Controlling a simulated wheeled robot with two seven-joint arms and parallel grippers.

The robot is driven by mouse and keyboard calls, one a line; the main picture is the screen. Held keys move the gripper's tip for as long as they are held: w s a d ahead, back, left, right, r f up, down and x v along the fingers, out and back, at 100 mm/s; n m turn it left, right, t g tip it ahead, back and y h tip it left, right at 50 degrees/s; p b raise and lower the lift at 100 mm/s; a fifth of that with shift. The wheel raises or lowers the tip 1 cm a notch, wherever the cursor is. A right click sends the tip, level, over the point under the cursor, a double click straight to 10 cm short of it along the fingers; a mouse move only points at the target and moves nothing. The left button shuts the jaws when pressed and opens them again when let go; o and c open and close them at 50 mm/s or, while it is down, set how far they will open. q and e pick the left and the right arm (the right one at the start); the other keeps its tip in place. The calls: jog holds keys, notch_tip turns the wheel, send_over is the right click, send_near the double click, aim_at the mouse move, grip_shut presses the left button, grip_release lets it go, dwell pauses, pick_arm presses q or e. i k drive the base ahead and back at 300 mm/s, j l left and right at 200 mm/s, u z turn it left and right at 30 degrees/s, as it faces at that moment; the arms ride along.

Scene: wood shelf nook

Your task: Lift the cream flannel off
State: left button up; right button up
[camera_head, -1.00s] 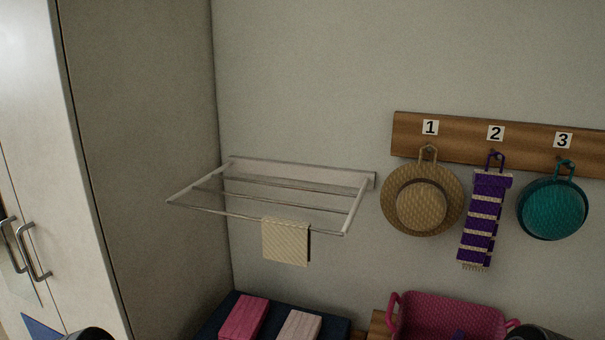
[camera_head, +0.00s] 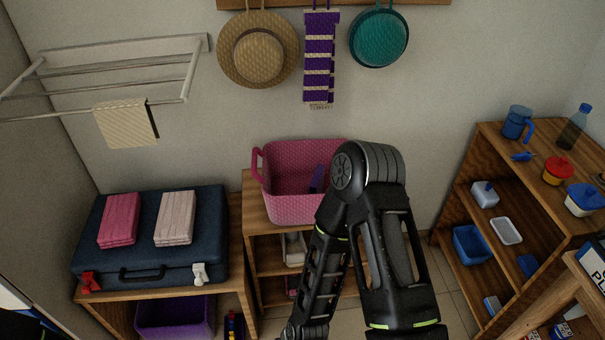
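The cream flannel (camera_head: 126,124) hangs folded over the front bar of the wall drying rack (camera_head: 190,75), at the upper left of the head view. It hangs clear above the suitcase, and nothing touches it but the rack. My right arm rises from the bottom centre, in front of the pink basket, well to the right of the flannel. Its gripper is not visible. My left gripper is not clearly visible either; only a dark shape shows at the bottom left corner.
Below the rack, a blue suitcase (camera_head: 150,255) bears a pink folded cloth (camera_head: 119,219) and a pale pink one (camera_head: 175,217). A pink basket (camera_head: 295,210) stands on a shelf. Wooden shelves (camera_head: 480,185) stand right.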

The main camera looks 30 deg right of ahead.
aim_at(127, 124)
jog(key=i+l, duration=0.2)
jog(key=l, duration=0.2)
jog(key=i+l, duration=0.15)
jog(key=l, duration=0.25)
jog(key=i+l, duration=0.2)
jog(key=l, duration=0.15)
jog(key=i+l+z, duration=0.1)
jog(key=l, duration=0.3)
jog(key=k+l, duration=0.1)
jog(key=l, duration=0.25)
jog(key=i+j, duration=0.2)
jog(key=j, duration=0.15)
